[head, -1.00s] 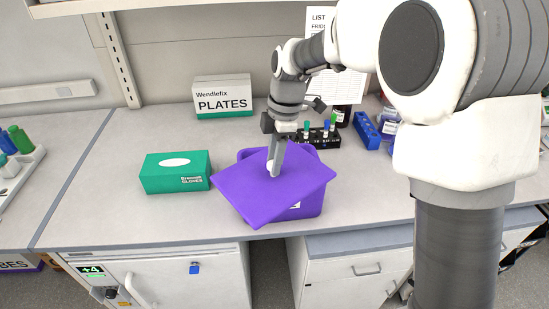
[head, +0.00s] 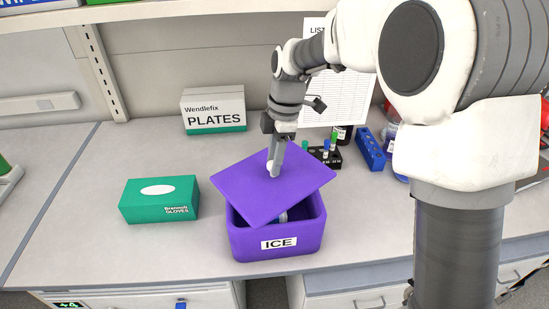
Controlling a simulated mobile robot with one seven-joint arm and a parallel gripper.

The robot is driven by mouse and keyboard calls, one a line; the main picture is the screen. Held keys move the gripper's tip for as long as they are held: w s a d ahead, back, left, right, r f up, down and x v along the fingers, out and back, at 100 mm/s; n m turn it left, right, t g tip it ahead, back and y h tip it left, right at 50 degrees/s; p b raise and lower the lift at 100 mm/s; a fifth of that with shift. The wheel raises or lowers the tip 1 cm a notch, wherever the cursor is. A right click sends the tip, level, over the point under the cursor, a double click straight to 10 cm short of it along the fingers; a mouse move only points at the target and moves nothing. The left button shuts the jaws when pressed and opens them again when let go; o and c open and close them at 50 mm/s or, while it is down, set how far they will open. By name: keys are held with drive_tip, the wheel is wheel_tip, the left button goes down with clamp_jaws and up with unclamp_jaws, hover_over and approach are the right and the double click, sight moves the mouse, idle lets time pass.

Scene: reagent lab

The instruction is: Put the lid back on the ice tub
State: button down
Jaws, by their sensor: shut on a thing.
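The purple ice tub (head: 278,243) stands on the bench near its front edge, with a white ICE label on its front wall. The flat purple lid (head: 262,192) is held over the tub, turned at an angle to its rim and overhanging its left and back. The front right of the tub's opening is uncovered, and something pale shows inside. My gripper (head: 273,170) is shut on the small white knob in the middle of the lid. I cannot tell whether the lid touches the rim.
A green glove box (head: 158,200) lies left of the tub. A PLATES box (head: 213,110) stands behind, against the wall. A black tube rack (head: 325,157), a dark bottle (head: 344,134) and a blue rack (head: 371,149) are behind right. Free bench lies left.

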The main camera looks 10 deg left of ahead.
sight(274, 179)
drive_tip(key=shift+f+b, duration=2.3)
drive_tip(key=shift+f, duration=0.9)
drive_tip(key=shift+f, duration=0.15)
unclamp_jaws()
idle(0.4)
drive_tip(key=shift+r+p, duration=2.45)
drive_tip(key=shift+r, duration=1.1)
